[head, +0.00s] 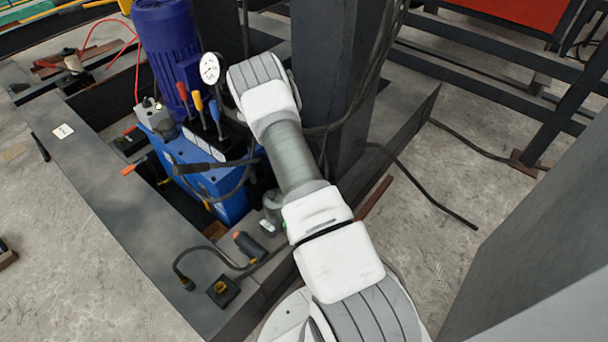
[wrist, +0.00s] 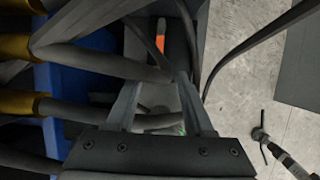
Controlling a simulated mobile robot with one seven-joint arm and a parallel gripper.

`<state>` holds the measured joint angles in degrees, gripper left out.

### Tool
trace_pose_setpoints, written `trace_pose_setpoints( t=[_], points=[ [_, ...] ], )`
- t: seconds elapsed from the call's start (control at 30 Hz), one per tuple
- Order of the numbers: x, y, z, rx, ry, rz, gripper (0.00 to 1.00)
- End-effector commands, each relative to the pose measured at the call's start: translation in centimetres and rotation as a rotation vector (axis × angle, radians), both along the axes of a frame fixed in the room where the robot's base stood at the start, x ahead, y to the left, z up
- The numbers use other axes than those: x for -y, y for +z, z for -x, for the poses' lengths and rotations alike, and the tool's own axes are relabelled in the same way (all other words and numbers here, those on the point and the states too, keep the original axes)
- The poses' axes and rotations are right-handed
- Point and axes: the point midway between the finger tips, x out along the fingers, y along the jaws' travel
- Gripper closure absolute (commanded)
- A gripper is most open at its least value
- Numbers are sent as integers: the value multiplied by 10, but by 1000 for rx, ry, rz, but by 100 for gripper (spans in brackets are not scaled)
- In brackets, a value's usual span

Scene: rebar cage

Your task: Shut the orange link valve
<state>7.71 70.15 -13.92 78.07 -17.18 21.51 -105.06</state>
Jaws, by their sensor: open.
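In the wrist view, a dark lever with an orange part (wrist: 160,37) points away from me beyond the fingers, near the top centre. I cannot tell for sure that it is the link valve's handle. My gripper (wrist: 157,92) is open, its two grey fingers apart. Dark hoses cross close by on the left, and I see nothing held. In the head view my gripper is hidden behind my arm. That view shows an orange-tipped handle (head: 129,170) left of the blue tank; I cannot tell whether it is the same part.
A blue hydraulic unit (head: 232,203) carries red, yellow and blue levers (head: 198,102) and a white gauge (head: 210,68). A dark column (head: 330,70) stands right of it. Thick hoses (wrist: 105,65) crowd the wrist view's left. Concrete floor (wrist: 240,75) is mostly open at right.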

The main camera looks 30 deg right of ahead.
Motion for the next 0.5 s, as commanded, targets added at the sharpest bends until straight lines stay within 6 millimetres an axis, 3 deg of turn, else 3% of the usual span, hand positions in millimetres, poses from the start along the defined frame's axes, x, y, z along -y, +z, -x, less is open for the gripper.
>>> trace_pose_setpoints(
  t=[0.1,0.5],
  points=[
    [10,-31,-3,-1,-2,0,48],
    [40,-107,-14,1,-3,0,48]
  ],
)
